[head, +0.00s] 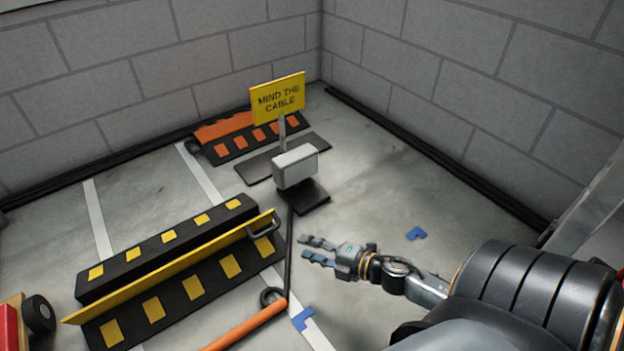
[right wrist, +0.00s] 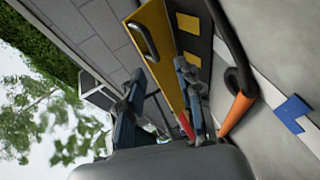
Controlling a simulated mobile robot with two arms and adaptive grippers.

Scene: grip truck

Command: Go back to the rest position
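My right gripper (head: 306,249) reaches in from the right in the head view. Its two fingers are apart with nothing between them. In the right wrist view the same gripper (right wrist: 158,90) shows both fingers spread. The gripper is over the floor, just right of the black-and-yellow cable ramp (head: 232,264). The ramp's yellow lid (head: 180,266) stands raised along its middle, with a dark handle (head: 264,226) at its right end. The handle also shows in the right wrist view (right wrist: 148,44), clear of the fingers. My left gripper is not in the head view.
A grey box (head: 296,167) on a black base and a yellow "MIND THE CABLE" sign (head: 277,98) stand behind. An orange-striped ramp (head: 240,137) lies by the wall. An orange tube (head: 246,325) lies in front. Floor around the blue marker (head: 416,233) is clear.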

